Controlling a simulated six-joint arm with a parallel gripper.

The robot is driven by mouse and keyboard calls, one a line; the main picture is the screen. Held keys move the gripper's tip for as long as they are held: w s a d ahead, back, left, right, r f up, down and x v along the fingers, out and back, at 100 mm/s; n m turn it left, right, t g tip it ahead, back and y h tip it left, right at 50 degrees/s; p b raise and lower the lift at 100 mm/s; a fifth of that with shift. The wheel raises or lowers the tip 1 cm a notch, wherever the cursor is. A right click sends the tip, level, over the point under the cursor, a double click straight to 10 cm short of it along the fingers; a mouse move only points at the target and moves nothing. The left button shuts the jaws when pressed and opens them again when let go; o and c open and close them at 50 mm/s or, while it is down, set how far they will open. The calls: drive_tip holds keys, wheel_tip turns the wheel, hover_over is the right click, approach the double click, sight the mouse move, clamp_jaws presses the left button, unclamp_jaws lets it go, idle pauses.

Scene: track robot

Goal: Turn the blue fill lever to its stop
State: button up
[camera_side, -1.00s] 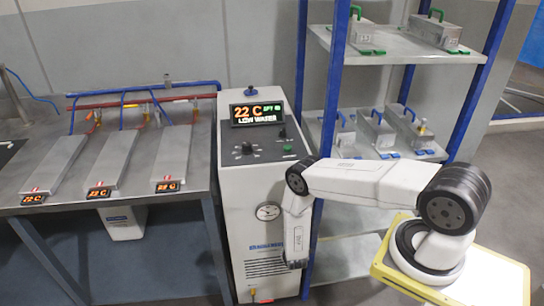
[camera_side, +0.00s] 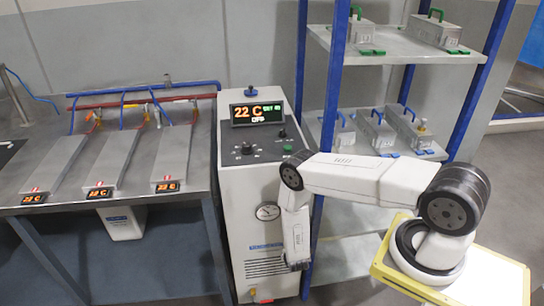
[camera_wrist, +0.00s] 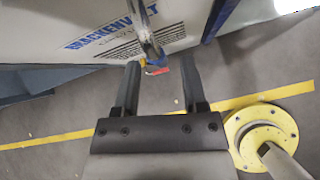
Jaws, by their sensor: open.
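My gripper (camera_wrist: 160,66) is open in the wrist view, its two dark fingers apart and pointing at the foot of the chiller's front. A thin curved piece with a blue part (camera_wrist: 153,48) shows just beyond and between the fingertips; I cannot tell for sure that it is the blue fill lever. A small red piece (camera_wrist: 158,70) shows between the fingers, with a yellow bit beside it. In the side view my forearm hangs before the right edge of the chiller (camera_side: 240,200), and the fingers are not clear there. No blue lever shows clearly on its front.
The chiller has a display (camera_side: 257,114) reading 22 C and OFF, and a round gauge (camera_side: 268,211). A blue-posted shelf (camera_side: 395,45) stands behind my arm. A bench (camera_side: 110,200) with several metal plates is at left. A yellow flange (camera_wrist: 262,135) shows at lower right.

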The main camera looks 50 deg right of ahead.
drive_tip(key=shift+v, duration=2.55)
drive_tip(key=c, duration=0.6)
drive_tip(key=shift+w+a, duration=0.1)
drive_tip(key=shift+w, duration=0.05)
clamp_jaws()
drive_tip(key=w+a+r+m+g+y, duration=0.1)
drive_tip(key=w+a+m+g+y, duration=0.1)
drive_tip(key=w+a+m+y, duration=0.35)
drive_tip(key=w+d+r+m+g, duration=0.1)
drive_tip(key=d+r+m+g, duration=0.2)
drive_tip(key=r+m, duration=0.3)
drive_tip(key=shift+w+d+r+m+g, duration=0.2)
drive_tip(key=shift+w+d+m+g, duration=0.05)
drive_tip(key=shift+m+g, duration=0.4)
